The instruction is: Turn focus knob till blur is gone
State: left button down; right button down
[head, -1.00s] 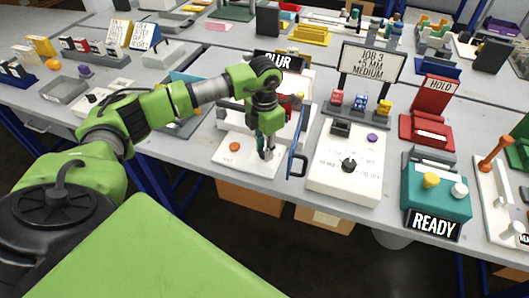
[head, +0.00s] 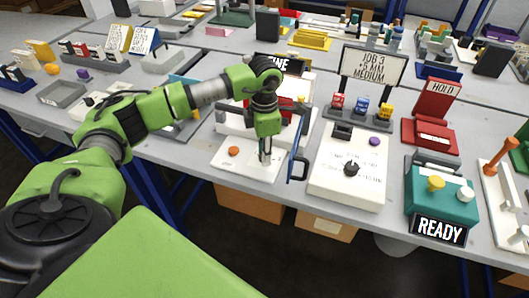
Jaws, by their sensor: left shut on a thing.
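My left gripper (head: 265,157) points down at the front right of a white panel (head: 225,165) and is shut on the focus knob there. The fingers hide most of the knob, so its angle cannot be told. A black sign (head: 289,66) behind my wrist shows white letters ending in "INE"; my arm covers its left part. An orange button (head: 233,150) sits on the panel, left of my fingers and apart from them. My right gripper is not in view.
A blue frame with a dark handle (head: 297,165) stands close to the right of my gripper. Beyond it is a white control box (head: 335,190) with a black knob (head: 351,169). A teal box (head: 425,205) with a "READY" sign (head: 439,230) stands further right.

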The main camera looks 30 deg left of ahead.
pick_arm(q)
jog(key=shift+w+r, duration=0.15)
jog(key=c, duration=1.8)
grip_release()
notch_tip(320, 180, up, 12)
jog(key=shift+f, duration=0.1)
